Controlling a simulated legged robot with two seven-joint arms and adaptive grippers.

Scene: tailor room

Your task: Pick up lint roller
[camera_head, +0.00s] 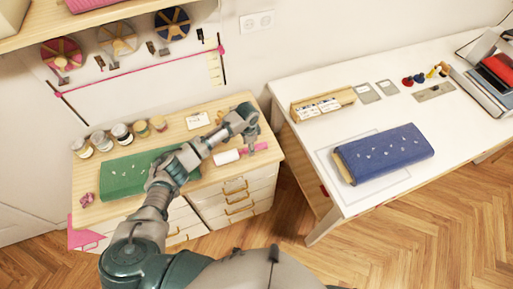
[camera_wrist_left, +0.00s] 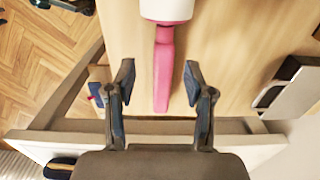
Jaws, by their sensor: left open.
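The lint roller lies on the wooden top of the drawer cabinet, near its right end. Its white roll (camera_head: 226,157) and pink handle (camera_head: 258,148) show in the head view. In the left wrist view the pink handle (camera_wrist_left: 164,70) runs between the fingers and the white roll (camera_wrist_left: 167,8) is at the top edge. My left gripper (camera_head: 250,140) is above the handle; in the wrist view its two fingers (camera_wrist_left: 159,90) are apart, one on each side of the handle, touching nothing visible. My right gripper is not in view.
A white card (camera_head: 198,119) lies behind. A white table (camera_head: 350,120) with a blue fabric bolt (camera_head: 384,154) stands to the right, across a gap.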

